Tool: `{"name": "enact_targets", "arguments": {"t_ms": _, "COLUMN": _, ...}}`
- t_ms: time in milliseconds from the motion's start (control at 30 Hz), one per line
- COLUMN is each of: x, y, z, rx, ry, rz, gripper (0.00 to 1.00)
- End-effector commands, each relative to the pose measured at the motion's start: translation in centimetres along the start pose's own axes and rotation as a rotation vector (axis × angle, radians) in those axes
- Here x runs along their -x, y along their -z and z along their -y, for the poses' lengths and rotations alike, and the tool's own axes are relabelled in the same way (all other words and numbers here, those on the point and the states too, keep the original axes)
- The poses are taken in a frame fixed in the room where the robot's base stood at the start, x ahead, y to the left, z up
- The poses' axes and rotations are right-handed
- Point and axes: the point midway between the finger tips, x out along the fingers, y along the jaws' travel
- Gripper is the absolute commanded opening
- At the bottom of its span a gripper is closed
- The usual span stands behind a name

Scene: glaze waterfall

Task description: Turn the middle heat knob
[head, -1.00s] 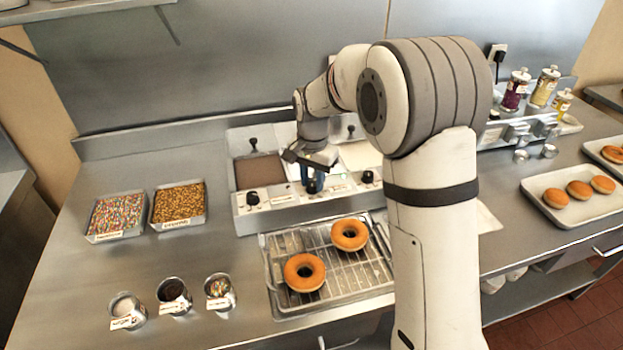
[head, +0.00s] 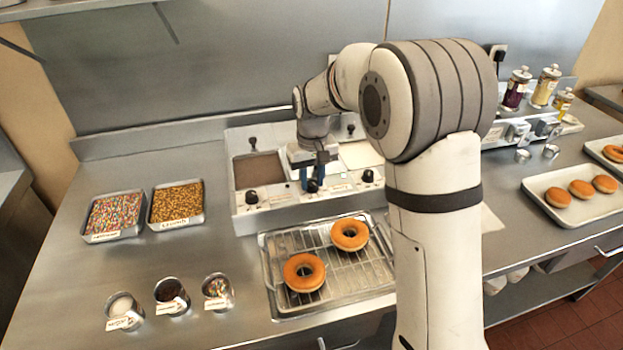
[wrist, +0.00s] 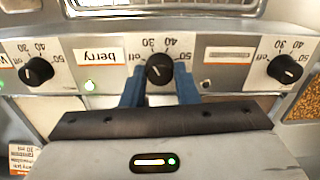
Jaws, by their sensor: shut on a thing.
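The middle heat knob (wrist: 159,69) is black and round on the glaze warmer's front panel, under a dial marked off, 30, 40, 50. It also shows in the head view (head: 312,186). My gripper (wrist: 160,88) has its blue fingers on both sides of this knob and is shut on it. In the head view my gripper (head: 311,178) reaches down to the panel from behind. A black knob (wrist: 36,70) and another black knob (wrist: 284,68) sit at the two sides in the wrist view. A berry label (wrist: 98,55) is left of the middle dial.
The warmer (head: 240,212) has a brown glaze well (head: 258,171). In front of it, a wire rack tray (head: 278,306) holds two doughnuts. Two topping trays (head: 113,215) stand at left, with small labelled cups (head: 172,296) nearer.

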Motion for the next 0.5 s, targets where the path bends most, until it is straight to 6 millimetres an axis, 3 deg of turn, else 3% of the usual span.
{"name": "enact_targets", "arguments": {"t_ms": 500, "x": -0.02, "y": 0.01, "z": 0.04, "rx": 0.468, "ry": 0.000, "rz": 0.000, "gripper": 0.05}}
